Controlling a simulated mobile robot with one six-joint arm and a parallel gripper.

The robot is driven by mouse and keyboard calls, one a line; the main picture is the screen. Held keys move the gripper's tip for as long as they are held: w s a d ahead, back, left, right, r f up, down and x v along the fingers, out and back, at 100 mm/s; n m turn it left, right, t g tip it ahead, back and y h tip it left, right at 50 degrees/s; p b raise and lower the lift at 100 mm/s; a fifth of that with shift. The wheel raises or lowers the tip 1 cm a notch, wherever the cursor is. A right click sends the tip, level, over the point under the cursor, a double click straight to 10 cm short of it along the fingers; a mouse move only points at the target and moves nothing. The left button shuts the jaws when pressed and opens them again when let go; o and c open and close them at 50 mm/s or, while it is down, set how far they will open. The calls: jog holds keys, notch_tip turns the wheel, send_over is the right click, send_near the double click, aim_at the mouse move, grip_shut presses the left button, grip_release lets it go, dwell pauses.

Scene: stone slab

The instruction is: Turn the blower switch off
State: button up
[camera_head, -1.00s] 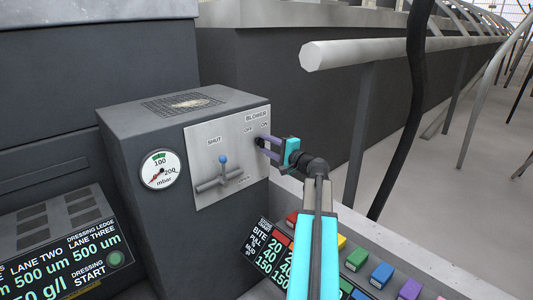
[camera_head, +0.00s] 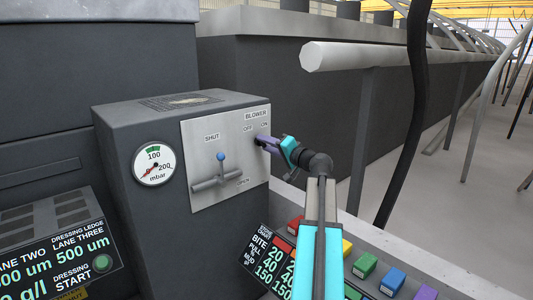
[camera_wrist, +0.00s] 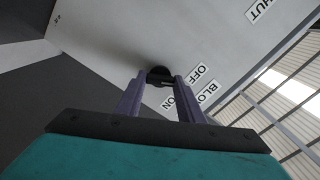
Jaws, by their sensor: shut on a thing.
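The blower switch is a dark round knob (camera_wrist: 160,75) on the pale panel (camera_head: 228,185), under the BLOWER label (camera_head: 256,115). The OFF and ON marks sit just above it. My gripper (camera_head: 261,141) is at the switch, reaching in from the right. In the wrist view my gripper's two purple fingers (camera_wrist: 158,88) stand on either side of the knob, shut on it. The fingers hide the knob in the head view, and which mark it points to cannot be told clearly.
A lever with a blue ball (camera_head: 221,156) is left of the switch, between SHUT and OPEN marks. A pressure gauge (camera_head: 154,165) is on the box's left face. Coloured blocks (camera_head: 365,265) line the sill below my arm. A pale rail (camera_head: 400,50) runs behind.

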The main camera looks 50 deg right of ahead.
jog(key=shift+f+n+b, duration=0.1)
jog(key=shift+n+b, duration=0.9)
jog(key=shift+b, duration=0.05)
jog(key=o, duration=1.1)
jog(key=shift+c, duration=0.2)
jog(key=s+a+p, duration=0.1)
jog(key=s+p, duration=0.1)
jog(key=s, duration=1.1)
jog(key=shift+s, duration=0.4)
jog(key=shift+w, duration=0.1)
